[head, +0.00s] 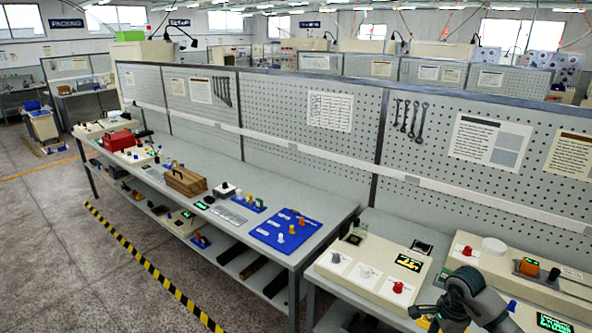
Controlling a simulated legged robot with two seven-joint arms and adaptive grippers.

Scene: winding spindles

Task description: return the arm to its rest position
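My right arm shows in the lower right of the head view as dark grey rounded links, over the front of the near workbench (375,222). The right gripper (440,318) points down at the bottom edge of the picture, and its fingers are too small and dark to read. I cannot tell whether it holds anything. My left arm and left gripper are not in view.
A pegboard wall (450,175) with wrenches stands behind. The left bench holds a blue mat (268,238) and wooden box (185,180). The left floor is open.

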